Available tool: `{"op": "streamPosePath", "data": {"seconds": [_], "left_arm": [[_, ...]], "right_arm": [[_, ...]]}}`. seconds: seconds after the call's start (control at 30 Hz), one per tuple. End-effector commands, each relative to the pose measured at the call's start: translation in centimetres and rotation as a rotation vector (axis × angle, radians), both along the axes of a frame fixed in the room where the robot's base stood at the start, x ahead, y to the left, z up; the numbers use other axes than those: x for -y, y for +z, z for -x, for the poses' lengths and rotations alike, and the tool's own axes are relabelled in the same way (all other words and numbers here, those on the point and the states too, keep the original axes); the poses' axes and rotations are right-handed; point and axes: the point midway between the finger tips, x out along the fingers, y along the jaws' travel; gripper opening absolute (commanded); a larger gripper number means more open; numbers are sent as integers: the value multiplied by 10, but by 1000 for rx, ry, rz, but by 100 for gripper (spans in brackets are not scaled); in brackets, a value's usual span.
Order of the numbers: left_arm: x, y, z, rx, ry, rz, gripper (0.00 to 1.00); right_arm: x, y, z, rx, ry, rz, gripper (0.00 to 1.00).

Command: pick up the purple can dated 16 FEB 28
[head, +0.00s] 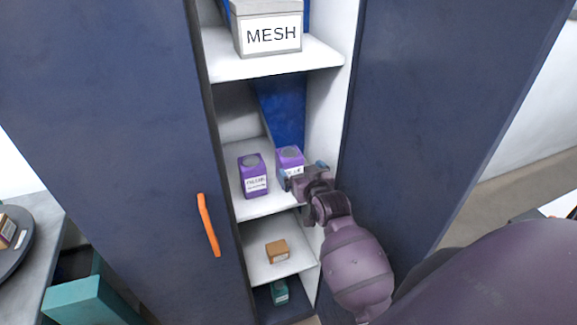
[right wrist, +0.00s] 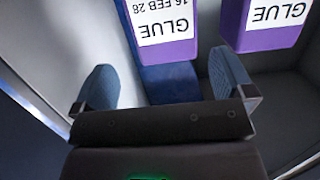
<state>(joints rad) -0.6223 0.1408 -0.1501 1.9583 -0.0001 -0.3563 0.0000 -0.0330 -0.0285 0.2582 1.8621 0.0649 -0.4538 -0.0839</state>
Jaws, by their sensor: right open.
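Two purple cans stand on a cabinet shelf. The right-hand can (head: 290,154) is partly hidden by my right gripper (head: 303,173). In the right wrist view the picture is upside down, and the can ahead of the fingers (right wrist: 182,49) has a white label reading GLUE, 16 FEB 28. My right gripper (right wrist: 163,82) is open there, its two blue-padded fingers apart, with that can in front of the gap and no clear contact. The other can (head: 253,180) is to the left, and its label (right wrist: 279,12) shows GLUE, with any date cut off. My left gripper is not in view.
A grey box labelled MESH (head: 268,37) stands on the shelf above. Below are a brown box (head: 277,251) and a teal item (head: 279,292). Dark blue cabinet doors flank the shelves, the left one with an orange handle (head: 208,225). The white side wall (head: 325,100) is close by.

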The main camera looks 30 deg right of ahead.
Motion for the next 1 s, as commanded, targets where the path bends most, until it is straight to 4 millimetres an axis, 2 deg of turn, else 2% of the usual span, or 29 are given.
{"op": "streamPosePath", "data": {"seconds": [0.1,0.33,0.7,1.0], "left_arm": [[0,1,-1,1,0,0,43],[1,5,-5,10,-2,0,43],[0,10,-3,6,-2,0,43],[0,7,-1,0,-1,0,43]], "right_arm": [[2,-2,-12,-1,0,0,100],[4,-4,-23,0,0,-1,100],[8,-13,-63,0,0,0,100],[9,-14,-67,0,0,0,100]]}}
